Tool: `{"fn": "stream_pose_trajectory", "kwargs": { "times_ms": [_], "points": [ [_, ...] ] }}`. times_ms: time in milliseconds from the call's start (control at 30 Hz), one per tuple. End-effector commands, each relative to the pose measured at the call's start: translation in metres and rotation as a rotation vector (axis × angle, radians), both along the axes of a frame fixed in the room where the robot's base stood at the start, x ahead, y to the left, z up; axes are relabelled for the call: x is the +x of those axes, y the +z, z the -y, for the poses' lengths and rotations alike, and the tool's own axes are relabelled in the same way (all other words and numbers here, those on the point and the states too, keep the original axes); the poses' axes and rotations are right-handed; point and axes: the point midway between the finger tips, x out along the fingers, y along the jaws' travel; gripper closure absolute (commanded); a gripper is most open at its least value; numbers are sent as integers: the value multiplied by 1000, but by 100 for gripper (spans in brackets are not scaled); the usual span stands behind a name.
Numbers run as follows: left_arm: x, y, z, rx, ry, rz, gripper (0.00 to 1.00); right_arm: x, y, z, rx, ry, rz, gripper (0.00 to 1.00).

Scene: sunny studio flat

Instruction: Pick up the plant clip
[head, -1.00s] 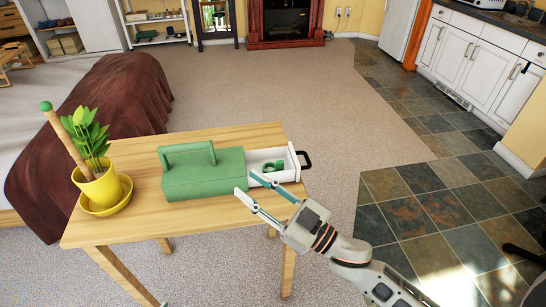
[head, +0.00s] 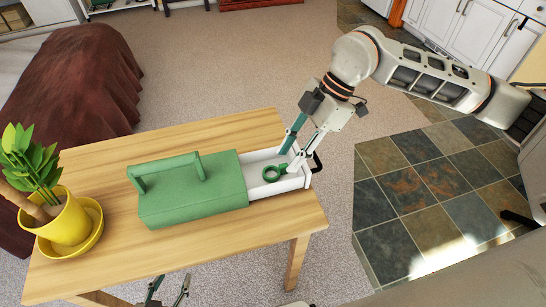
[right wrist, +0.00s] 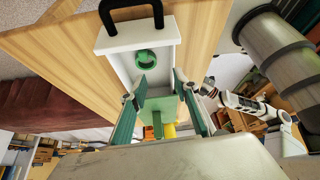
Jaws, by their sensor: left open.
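The plant clip is likely the small green ring-shaped piece (head: 272,173) lying in the open white drawer (head: 257,156) of a green box (head: 195,195) with a handle. The clip also shows in the right wrist view (right wrist: 146,58). My right gripper (head: 290,160) is over the drawer near its black-handled end, close to the clip. Its fingers are apart, with nothing between them in the right wrist view (right wrist: 158,86); I cannot tell whether a finger touches the drawer. My left gripper (head: 167,293) is open and empty, low at the table's front edge, partly cut off.
The box stands on a wooden table (head: 95,175). A yellow pot (head: 68,222) with a leafy plant (head: 32,160) and a wooden stick stands at the left. The drawer sticks out towards the table's right edge. Bare tabletop lies behind and in front of the box.

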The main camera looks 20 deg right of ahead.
Motion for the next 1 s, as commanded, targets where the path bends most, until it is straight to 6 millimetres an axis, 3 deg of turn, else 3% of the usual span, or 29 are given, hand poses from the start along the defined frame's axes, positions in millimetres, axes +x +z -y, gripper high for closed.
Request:
{"fn": "stream_pose_trajectory", "kwargs": {
  "times_ms": [100,200,633,867,1000],
  "points": [
    [0,-2,0,0,0,-1,56,11,3,25,-84,-76,5,69],
    [0,-2,0,0,0,-1,56,14,0,30,-109,-101,1,69],
    [-3,-2,0,0,-1,-5,56,15,-33,9,-105,-97,2,69],
    [-3,-2,0,1,-1,-5,56,16,-61,-7,-105,-98,2,69],
    [-2,-2,0,0,-1,-4,56,17,-66,-9,-106,-101,4,69]
  ]
}}
